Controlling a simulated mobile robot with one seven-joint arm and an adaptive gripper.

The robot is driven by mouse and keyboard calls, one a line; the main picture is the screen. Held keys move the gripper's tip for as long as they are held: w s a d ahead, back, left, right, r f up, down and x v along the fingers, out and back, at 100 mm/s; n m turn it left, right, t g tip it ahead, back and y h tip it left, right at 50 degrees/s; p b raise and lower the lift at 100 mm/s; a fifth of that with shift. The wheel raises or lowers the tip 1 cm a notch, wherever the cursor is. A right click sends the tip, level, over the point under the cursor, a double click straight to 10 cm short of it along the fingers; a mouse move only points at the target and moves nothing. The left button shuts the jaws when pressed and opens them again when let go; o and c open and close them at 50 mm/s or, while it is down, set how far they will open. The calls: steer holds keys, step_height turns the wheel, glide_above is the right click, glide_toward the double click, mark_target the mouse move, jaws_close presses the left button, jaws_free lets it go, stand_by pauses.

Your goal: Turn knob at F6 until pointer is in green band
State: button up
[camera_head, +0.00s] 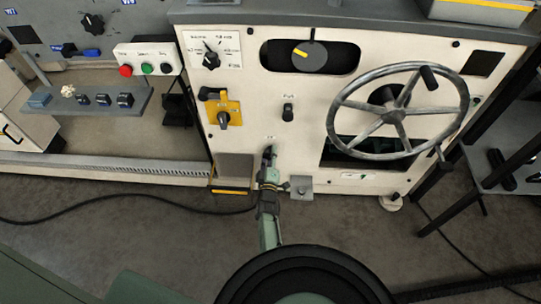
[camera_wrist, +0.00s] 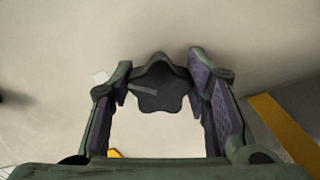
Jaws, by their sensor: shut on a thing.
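The knob (camera_wrist: 160,85) is dark and star-shaped with several lobes, and a lighter grey line runs across its left part. In the wrist view it sits between the two purple-padded fingers of my gripper (camera_head: 269,158). My gripper is shut on it, low on the pale machine panel (camera_head: 245,130) in the head view. There the gripper mostly hides the knob, and the small label above it is too small to read. An oval window (camera_head: 345,57) higher up shows a grey disc with a yellow mark (camera_head: 300,53) and a dark pointer line above. I cannot make out a green band.
A large spoked handwheel (camera_head: 394,114) stands out to the right. A yellow-plated switch (camera_head: 223,117) and a small dark knob (camera_head: 288,112) are above my gripper. A grey box (camera_head: 234,168) is close on the left, and a small metal bracket (camera_head: 301,186) is close on the right.

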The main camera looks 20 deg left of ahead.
steer(key=shift+r, duration=0.1)
steer(key=o, duration=1.2)
steer(key=shift+c, duration=0.2)
steer(key=shift+s, duration=0.1)
steer(key=v, duration=0.7)
steer(key=shift+s+d, duration=0.1)
steer(key=shift+s, duration=0.15)
